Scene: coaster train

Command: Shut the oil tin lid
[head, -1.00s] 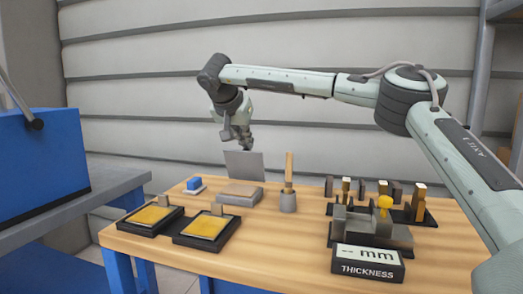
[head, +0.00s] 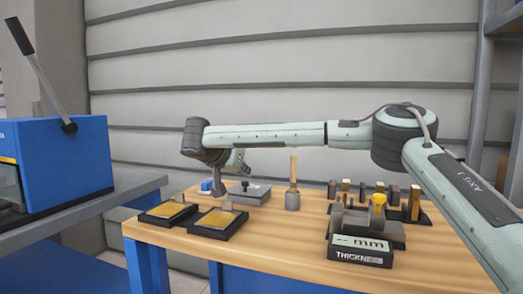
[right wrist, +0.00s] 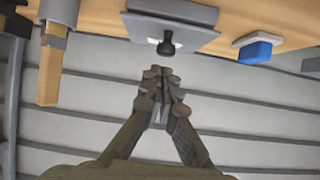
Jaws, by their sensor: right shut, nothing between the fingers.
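The grey oil tin (head: 256,198) stands at the back of the wooden table. Its lid (head: 262,188) lies down over the tin, looking flat or nearly so; a small gap cannot be ruled out. A black knob (right wrist: 167,46) stands on the lid (right wrist: 195,37) in the right wrist view. My right gripper (right wrist: 157,72) is shut and empty, its fingertips close to the knob and apparently apart from it. In the head view the right gripper (head: 241,169) is just above and behind the tin, partly hidden by the arm. My left gripper is not in view.
A blue block on a white base (head: 206,187) is left of the tin. A pot with a wooden handle (head: 292,200) is close on its right. Two yellow-filled trays (head: 218,221) lie in front. Metal blocks and a thickness sign (head: 360,250) are at right.

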